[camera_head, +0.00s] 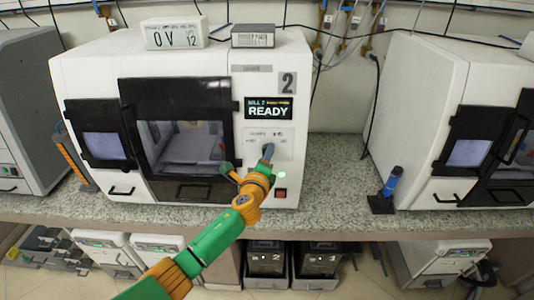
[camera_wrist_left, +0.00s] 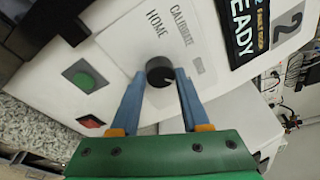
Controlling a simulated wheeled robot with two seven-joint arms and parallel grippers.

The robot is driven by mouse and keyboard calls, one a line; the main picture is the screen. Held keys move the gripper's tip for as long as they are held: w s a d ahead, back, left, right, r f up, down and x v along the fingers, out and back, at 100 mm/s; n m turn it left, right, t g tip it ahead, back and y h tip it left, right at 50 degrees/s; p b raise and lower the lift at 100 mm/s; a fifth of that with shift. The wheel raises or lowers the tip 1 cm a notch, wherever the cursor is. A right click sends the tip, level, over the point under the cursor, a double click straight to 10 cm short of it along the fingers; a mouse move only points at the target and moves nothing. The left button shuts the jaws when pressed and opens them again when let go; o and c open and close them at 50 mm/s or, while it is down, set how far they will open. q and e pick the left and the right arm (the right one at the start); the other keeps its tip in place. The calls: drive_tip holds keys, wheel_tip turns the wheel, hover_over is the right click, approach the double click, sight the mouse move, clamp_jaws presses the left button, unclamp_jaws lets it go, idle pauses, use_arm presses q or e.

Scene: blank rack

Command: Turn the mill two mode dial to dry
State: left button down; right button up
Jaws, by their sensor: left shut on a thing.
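Mill two (camera_head: 215,60) is the white machine with a "2" label and a screen (camera_head: 268,108) reading READY. Its round black mode dial (camera_wrist_left: 159,71) is on a pale panel at the right of the door. HOME and CALIBRATE are readable around it in the left wrist view; another small label (camera_wrist_left: 197,65) is unclear. A light mark shows at the dial's lower right edge. My left gripper (camera_head: 267,151) reaches the panel, its blue fingers on either side of the dial, shut on it. The fingers partly hide the dial in the head view. My right gripper is not seen.
A green button (camera_wrist_left: 83,80) and a red switch (camera_head: 280,193) are close to the dial. A blue-topped tool on a black stand (camera_head: 390,185) is on the speckled counter (camera_head: 340,185). Another white machine (camera_head: 430,90) stands at right. The counter between the machines is mostly clear.

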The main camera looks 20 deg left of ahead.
use_arm(q)
drive_tip(key=shift+m, duration=0.8)
drive_tip(key=shift+c, duration=2)
unclamp_jaws()
drive_tip(key=s+r, duration=0.1)
drive_tip(key=s, duration=0.6)
drive_tip(key=shift+d+b, duration=0.3)
drive_tip(key=shift+d, duration=0.05)
